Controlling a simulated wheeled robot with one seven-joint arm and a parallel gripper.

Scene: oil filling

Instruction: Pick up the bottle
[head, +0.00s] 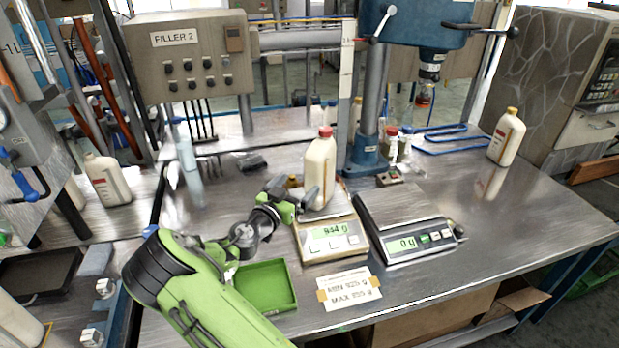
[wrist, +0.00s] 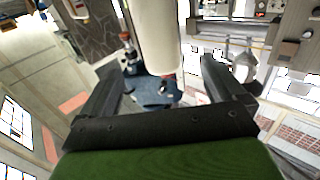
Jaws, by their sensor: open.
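A cream bottle with a red cap (head: 321,170) stands upright on the left scale (head: 333,246), whose display seems to read 944 g. My gripper (head: 296,204) is at the bottle's lower left side in the head view. In the wrist view, my gripper (wrist: 161,66) is open, with a dark finger on each side. The bottle (wrist: 155,35) shows upside down between the fingers, its red cap downward in that picture. I see a gap to each finger there. Part of the bottle's lower side is hidden by the gripper in the head view.
A second scale (head: 402,208) reading 0 g stands empty to the right. A green tray (head: 284,305) lies in front, beside my arm. An orange-capped bottle (head: 505,139) stands at the far right, another bottle (head: 108,180) at the left. A drill press column (head: 375,90) rises behind.

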